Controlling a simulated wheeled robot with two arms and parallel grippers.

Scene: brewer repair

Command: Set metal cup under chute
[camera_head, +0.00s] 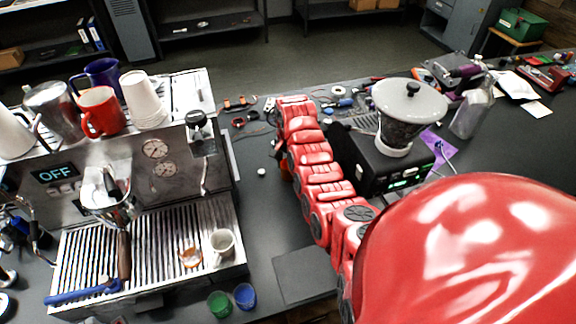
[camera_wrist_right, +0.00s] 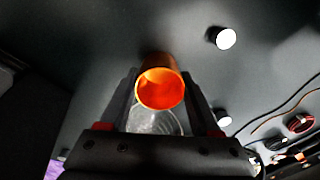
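In the right wrist view, a small shiny orange-copper metal cup (camera_wrist_right: 161,88) sits between the fingertips of my right gripper (camera_wrist_right: 160,82). Its round mouth faces the camera, and the fingers press close on both sides. A pale, shiny, see-through-looking shape (camera_wrist_right: 155,122) lies just below it, between the fingers; I cannot tell what it is. In the head view, my right gripper is at the far end of my red arm, mostly hidden, left of the black grinder (camera_head: 368,160) with its white hopper. The grinder's chute is not clear. My left gripper is not in view.
The espresso machine (camera_head: 165,148) stands at left with cups on top and a small white cup (camera_head: 222,243) on its tray. A green cup (camera_head: 219,304) and blue cup (camera_head: 244,296) stand in front. A steel jug (camera_head: 470,117) is right of the grinder. Tools lie behind.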

